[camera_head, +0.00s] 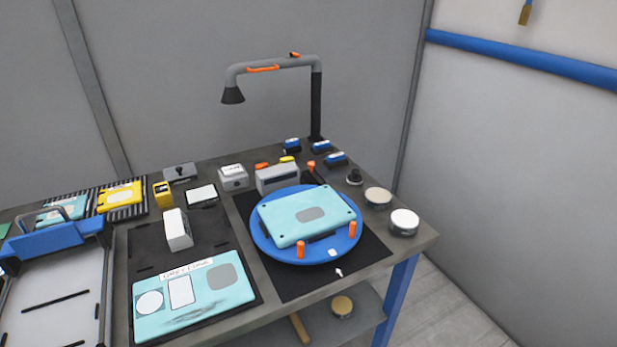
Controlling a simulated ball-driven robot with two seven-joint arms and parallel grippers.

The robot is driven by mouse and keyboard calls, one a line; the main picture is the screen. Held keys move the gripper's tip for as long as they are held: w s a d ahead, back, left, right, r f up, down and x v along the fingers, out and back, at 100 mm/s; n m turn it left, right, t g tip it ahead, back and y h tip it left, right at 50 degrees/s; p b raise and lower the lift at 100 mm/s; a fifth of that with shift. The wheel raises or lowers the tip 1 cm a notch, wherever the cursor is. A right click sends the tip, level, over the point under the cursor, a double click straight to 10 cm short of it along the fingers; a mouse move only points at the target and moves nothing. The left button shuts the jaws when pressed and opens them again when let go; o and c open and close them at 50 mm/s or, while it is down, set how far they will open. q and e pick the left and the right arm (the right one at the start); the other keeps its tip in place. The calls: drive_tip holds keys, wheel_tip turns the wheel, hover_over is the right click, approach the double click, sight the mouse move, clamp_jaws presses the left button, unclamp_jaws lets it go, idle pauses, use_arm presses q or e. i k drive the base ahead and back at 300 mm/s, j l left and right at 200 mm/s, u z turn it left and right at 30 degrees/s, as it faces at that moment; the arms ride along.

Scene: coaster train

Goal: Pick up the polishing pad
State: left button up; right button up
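I cannot tell for certain which item is the polishing pad. Round candidates are a tan-topped disc (378,197) and a white-topped disc (404,222) at the right end of the dark table, and a similar tan-topped disc (342,305) on the shelf below. A small dark knobbed piece (354,177) stands behind the first two. A white block (177,229) stands upright on the dark mat at the middle left. Neither of my grippers is in view.
A blue round turntable (257,238) with orange pegs carries a light-blue panel (308,214). Another light-blue panel (193,296) lies at the front. A grey lamp (318,95) stands at the back. A blue-handled tray (55,238) is at left.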

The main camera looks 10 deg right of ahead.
sight(353, 179)
drive_tip(key=i+l+u, duration=0.1)
drive_tip(key=l+u, duration=1)
